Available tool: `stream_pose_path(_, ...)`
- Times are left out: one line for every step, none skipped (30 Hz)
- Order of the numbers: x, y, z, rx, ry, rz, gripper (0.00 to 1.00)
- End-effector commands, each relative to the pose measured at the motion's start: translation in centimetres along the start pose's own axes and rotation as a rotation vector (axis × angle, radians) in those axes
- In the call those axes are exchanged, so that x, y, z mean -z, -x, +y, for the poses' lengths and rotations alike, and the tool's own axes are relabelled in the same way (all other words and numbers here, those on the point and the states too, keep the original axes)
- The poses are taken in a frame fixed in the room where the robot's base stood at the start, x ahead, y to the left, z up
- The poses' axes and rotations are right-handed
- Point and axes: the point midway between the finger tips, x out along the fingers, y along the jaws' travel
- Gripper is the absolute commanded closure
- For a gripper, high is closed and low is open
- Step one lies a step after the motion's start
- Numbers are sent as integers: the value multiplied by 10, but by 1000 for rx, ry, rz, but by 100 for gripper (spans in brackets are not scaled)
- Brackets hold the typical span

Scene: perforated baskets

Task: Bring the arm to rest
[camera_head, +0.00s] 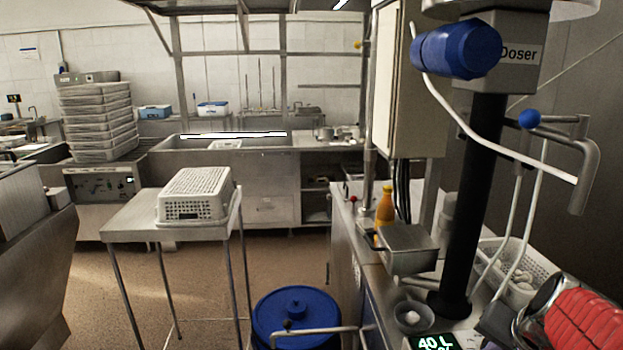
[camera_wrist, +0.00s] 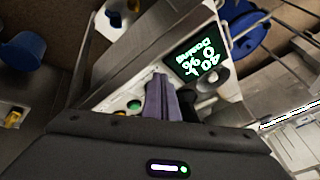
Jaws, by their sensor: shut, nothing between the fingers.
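My gripper (camera_wrist: 160,80) shows in the wrist view, its two dark purple-grey fingers closed together with nothing between them. The fingers lie over a light control panel (camera_wrist: 122,92) with a lit green display (camera_wrist: 197,60) beside them. I cannot tell whether the fingertips touch the panel.
In the head view, a dosing machine (camera_head: 480,190) and counter stand at right. A white perforated basket (camera_head: 195,194) sits upside down on a metal table (camera_head: 130,215). A blue lidded barrel (camera_head: 298,315) stands on the floor. Stacked baskets (camera_head: 98,120) are at back left.

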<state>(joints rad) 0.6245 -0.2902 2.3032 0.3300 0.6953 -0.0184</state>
Motion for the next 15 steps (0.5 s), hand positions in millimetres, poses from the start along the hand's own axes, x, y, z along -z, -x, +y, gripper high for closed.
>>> stream_pose_path(-16,5,-8,-3,55,-20,100)
stream_pose_path(-25,8,-12,-7,88,-32,100)
stream_pose_path(-38,11,-17,-12,131,-48,100)
stream_pose_path(-47,14,-20,-16,165,-59,100)
stream_pose_path(-56,17,-23,-20,199,-69,100)
stream_pose_path(-68,21,-27,-24,243,-81,100)
stream_pose_path(-76,24,-29,-27,275,-87,100)
stream_pose_path(-83,27,-31,-30,306,-93,100)
stream_pose_path(-94,31,-34,-32,347,-101,100)
stream_pose_path(-101,34,-36,-35,378,-104,100)
stream_pose_path(-107,37,-38,-35,407,-106,100)
stream_pose_path(-116,41,-41,-37,446,-109,100)
stream_pose_path(-122,44,-43,-36,474,-110,100)
stream_pose_path(-128,46,-45,-35,502,-108,100)
stream_pose_path(-135,50,-47,-33,539,-107,100)
